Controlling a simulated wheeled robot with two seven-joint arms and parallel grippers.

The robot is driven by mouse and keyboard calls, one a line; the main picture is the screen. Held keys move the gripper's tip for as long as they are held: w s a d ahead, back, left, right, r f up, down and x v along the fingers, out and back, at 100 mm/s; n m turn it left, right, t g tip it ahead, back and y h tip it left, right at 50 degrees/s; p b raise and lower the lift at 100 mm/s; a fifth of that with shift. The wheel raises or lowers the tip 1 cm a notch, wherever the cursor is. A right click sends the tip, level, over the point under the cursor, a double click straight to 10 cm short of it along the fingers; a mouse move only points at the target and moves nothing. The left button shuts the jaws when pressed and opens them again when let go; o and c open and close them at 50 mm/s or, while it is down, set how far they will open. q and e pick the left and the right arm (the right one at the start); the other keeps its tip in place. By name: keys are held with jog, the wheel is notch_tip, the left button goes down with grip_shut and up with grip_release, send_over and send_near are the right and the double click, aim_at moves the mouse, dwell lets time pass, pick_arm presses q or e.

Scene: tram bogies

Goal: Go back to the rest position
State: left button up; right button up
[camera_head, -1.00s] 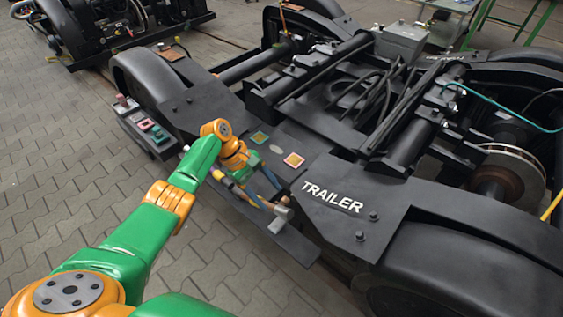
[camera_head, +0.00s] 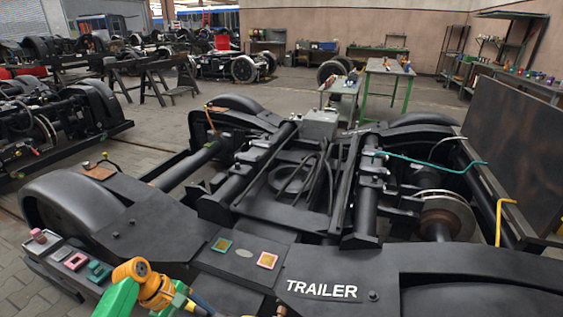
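My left gripper (camera_head: 190,303) shows at the bottom edge, left of centre, below an orange and green wrist. Its lower end is cut off by the frame, so I cannot tell how its fingers stand or whether they hold anything. It is in front of the near side of the black bogie frame marked TRAILER (camera_head: 322,289). My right gripper is out of view.
A side tray (camera_head: 62,277) holds small coloured blocks at lower left. A brake disc (camera_head: 445,215) is at right. Green-legged tables (camera_head: 390,68) stand behind. Paved floor is open between.

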pick_arm(q)
jog(key=s+a+f+m+y+p, duration=0.2)
jog(key=s+f+m+y+p, duration=0.4)
jog(key=s+f, duration=1)
jog(key=s+d+f+m+p, duration=0.1)
jog(key=s+d+f+m, duration=0.1)
jog(key=s+m, duration=0.8)
jog(key=s+d, duration=0.1)
jog(key=s, duration=0.6)
jog(key=shift+s+d+f+m+t+p, duration=0.2)
jog(key=shift+s+m+t+p, duration=0.1)
jog(key=shift+s+m, duration=0.1)
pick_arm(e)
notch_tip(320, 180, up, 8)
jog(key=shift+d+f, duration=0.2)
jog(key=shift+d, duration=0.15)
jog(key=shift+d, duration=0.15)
